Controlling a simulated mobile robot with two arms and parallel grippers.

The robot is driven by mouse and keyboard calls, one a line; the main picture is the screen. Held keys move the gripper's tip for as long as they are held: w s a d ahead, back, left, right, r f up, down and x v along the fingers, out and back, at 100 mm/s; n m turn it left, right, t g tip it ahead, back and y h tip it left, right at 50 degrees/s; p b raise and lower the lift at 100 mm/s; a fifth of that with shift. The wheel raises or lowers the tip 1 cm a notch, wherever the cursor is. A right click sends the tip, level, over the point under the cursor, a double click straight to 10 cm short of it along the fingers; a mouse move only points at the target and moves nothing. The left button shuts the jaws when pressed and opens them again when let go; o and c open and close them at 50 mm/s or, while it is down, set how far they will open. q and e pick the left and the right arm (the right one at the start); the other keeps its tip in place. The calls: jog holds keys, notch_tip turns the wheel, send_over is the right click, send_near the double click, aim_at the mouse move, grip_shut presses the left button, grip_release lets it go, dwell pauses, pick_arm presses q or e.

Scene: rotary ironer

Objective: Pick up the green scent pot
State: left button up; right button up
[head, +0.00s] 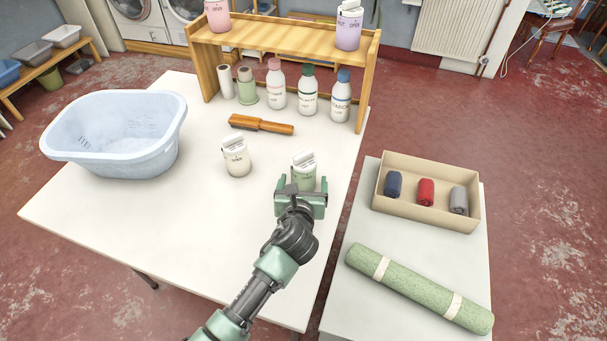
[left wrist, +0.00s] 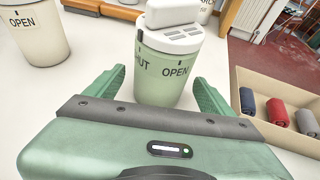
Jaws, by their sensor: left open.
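In the left wrist view the green scent pot (left wrist: 165,65) shows the words "SHUT", partly cut, and "OPEN". My left gripper (head: 302,188) is right in front of it. In the left wrist view my left gripper (left wrist: 165,88) is open, with one finger on each side of the pot's lower part. My right gripper is not in view.
A cream pot (head: 236,158) stands close on the left. Behind are a wooden brush (head: 261,125), several bottles and a wooden shelf (head: 290,36). A pale blue basin (head: 115,132) is at left. On the right table lie a cardboard box (head: 427,215) and a green roll (head: 420,288).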

aim_at(304, 154)
pick_arm(q)
jog(key=shift+x, duration=0.95)
jog(key=shift+c, duration=0.2)
jog(key=c, duration=1.4)
notch_tip(304, 154, up, 10)
jog(key=shift+r, duration=0.1)
notch_tip(304, 154, down, 7)
jog(key=shift+f, duration=0.1)
